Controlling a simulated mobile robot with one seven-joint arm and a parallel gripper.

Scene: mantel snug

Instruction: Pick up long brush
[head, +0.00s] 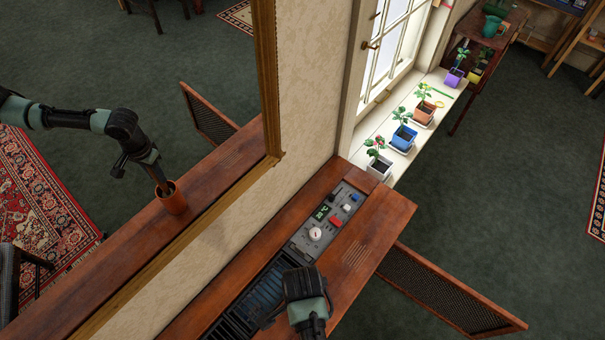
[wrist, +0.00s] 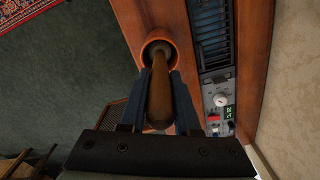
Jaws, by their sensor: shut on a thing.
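My gripper (wrist: 160,82) is shut on the brown wooden handle of the long brush (wrist: 160,104), one dark finger on each side in the wrist view. The brush's far end goes into the opening of an orange pot (wrist: 157,39); what is inside the pot is hidden. In the head view my wrist (head: 305,290) covers the brush and pot directly. The mirror at left shows the reflected pot (head: 172,200) on the wooden ledge, with my reflected gripper just above it.
The wooden cabinet top (head: 375,235) carries a control panel (head: 325,222) and dark vent slats (head: 252,300). A gold-framed mirror (head: 268,80) and wall stand beside it. Several potted plants line the white windowsill (head: 440,95). A mesh panel (head: 445,290) juts out at right.

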